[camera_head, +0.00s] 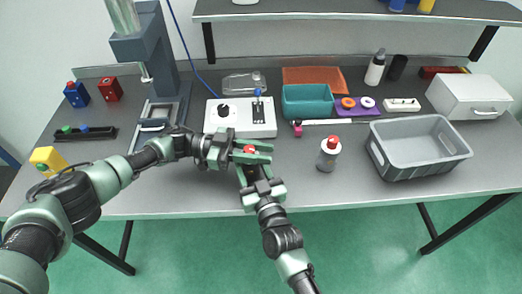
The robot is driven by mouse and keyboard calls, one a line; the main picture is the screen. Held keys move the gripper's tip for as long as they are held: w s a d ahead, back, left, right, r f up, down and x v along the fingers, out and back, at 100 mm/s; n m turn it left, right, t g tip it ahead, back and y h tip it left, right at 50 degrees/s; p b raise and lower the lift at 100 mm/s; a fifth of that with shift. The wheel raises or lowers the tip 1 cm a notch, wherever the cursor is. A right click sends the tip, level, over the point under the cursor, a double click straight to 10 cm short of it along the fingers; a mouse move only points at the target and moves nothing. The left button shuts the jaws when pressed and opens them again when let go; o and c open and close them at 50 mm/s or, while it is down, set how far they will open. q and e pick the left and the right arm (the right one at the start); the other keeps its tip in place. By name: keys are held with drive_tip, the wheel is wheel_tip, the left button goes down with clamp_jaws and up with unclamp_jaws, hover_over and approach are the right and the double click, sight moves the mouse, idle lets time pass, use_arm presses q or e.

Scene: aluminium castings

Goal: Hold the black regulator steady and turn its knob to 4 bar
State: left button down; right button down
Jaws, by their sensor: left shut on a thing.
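A red knob (250,149) shows between the green fingers of my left gripper (251,152), near the middle front of the bench. The body under the knob, which fits the black regulator, is almost wholly hidden by the fingers. My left gripper reaches in from the left and is shut on it. My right gripper (252,172) comes up from the front, close below the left fingers. Its fingertips overlap the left gripper in the picture, so I cannot tell whether it touches the regulator or how far it is open. The knob's setting is too small to read.
A white panel box (240,129) with a black dial stands just behind the grippers. A red-capped bottle (329,155) and a grey crate (395,173) are to the right. Blue (76,96) and red (109,90) blocks and a yellow button box (47,161) are at left.

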drive_tip(key=shift+a, duration=0.1)
idle(0.3)
use_arm(q)
drive_tip(key=c, duration=1.2)
unclamp_jaws()
drive_tip(key=shift+o, duration=0.2)
drive_tip(key=shift+a, duration=0.15)
drive_tip(key=v, duration=1.1)
drive_tip(key=shift+w+a, duration=0.25)
drive_tip(key=shift+a, duration=0.1)
